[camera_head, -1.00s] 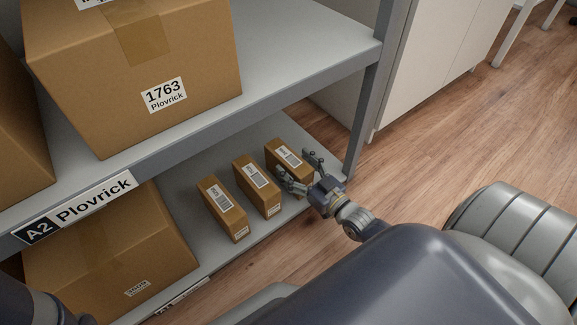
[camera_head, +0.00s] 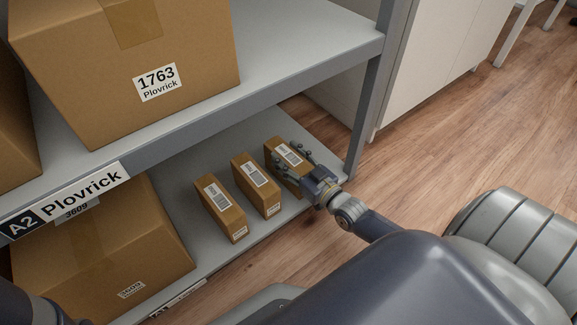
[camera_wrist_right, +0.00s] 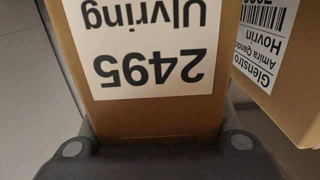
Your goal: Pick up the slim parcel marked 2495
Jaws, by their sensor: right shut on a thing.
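The slim parcel marked 2495 (camera_head: 284,157) is the rightmost of three slim brown parcels standing on the lower shelf in the head view. In the right wrist view its label (camera_wrist_right: 148,45) reads 2495 Ulvring, upside down, close in front of the palm. My right gripper (camera_head: 291,160) is shut on this parcel, with fingers on both sides of it. The parcel stands upright and appears to rest on the shelf. Part of my left arm (camera_head: 30,308) shows at the lower left; its gripper is out of view.
Two other slim parcels, a middle one (camera_head: 256,184) and a left one (camera_head: 220,212), stand close by on the lower shelf (camera_head: 176,186). A large box (camera_head: 100,250) is further left. The upper shelf (camera_head: 300,62) with box 1763 (camera_head: 125,85) overhangs. A shelf post (camera_head: 367,120) stands just right.

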